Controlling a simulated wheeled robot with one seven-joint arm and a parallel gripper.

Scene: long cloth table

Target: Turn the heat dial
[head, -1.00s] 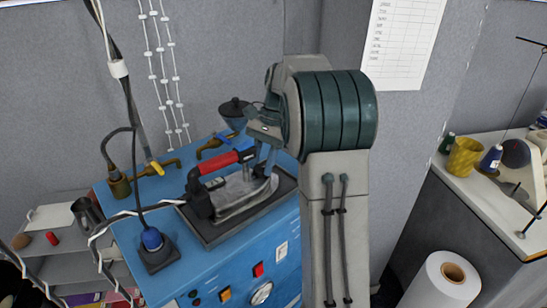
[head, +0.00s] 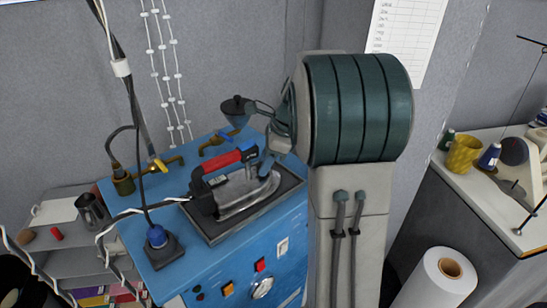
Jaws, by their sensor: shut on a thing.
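A clothes iron (head: 243,192) with a red and black handle lies on a dark rest plate (head: 212,239) on top of the blue cabinet (head: 185,277). My arm's big green and grey joint stands right of the iron and covers the cabinet's right side.
Brass pipes (head: 122,183) rise at the back. A dark funnel (head: 236,112) is behind.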

